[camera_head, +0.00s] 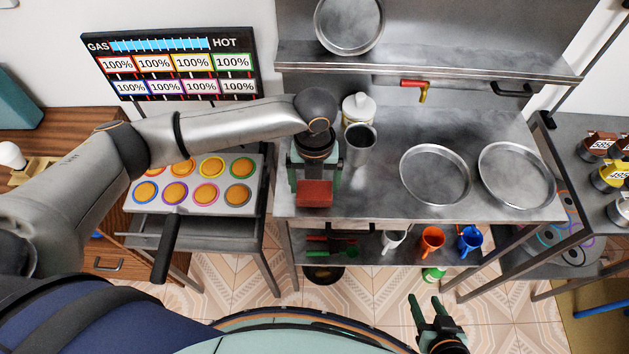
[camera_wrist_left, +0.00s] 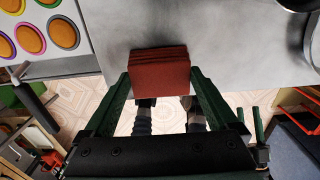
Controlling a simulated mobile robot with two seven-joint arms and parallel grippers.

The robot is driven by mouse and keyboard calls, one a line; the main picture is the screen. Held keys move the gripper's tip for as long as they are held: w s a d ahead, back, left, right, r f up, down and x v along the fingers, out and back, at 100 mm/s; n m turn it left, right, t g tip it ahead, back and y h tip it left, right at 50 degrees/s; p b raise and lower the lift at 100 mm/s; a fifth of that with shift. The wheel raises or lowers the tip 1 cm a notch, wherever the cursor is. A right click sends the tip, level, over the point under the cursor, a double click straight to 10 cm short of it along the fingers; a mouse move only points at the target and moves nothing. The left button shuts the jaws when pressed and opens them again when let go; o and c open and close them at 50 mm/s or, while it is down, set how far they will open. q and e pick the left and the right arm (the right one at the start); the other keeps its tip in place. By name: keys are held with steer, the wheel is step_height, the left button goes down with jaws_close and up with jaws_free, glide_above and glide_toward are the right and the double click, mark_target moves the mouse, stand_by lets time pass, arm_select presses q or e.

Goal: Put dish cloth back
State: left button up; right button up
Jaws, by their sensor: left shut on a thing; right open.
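The dish cloth is a folded red-brown block (camera_head: 314,193) at the front left edge of the steel counter (camera_head: 378,190). In the left wrist view the cloth (camera_wrist_left: 158,75) sits between the green fingers of my left gripper (camera_wrist_left: 157,84). My left gripper (camera_head: 313,178) reaches down from above and is shut on the cloth. I cannot tell whether the cloth's underside touches the counter. My right gripper (camera_head: 432,306) is open and empty, low in front of the counter, above the floor.
A metal cup (camera_head: 360,144) and a white jar (camera_head: 358,108) stand close to the right of my left gripper. Two round metal trays (camera_head: 435,174) (camera_head: 517,174) lie further right. A griddle with several coloured rings (camera_head: 207,196) stands left. Mugs (camera_head: 431,240) sit on the lower shelf.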

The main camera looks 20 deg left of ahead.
mark_target(315, 188)
arm_select(q)
steer(key=shift+f, duration=0.1)
steer(key=o, duration=0.8)
steer(key=shift+o, duration=0.2)
step_height(315, 188, up, 12)
steer(key=shift+r+p, duration=0.2)
steer(key=shift+p, duration=0.1)
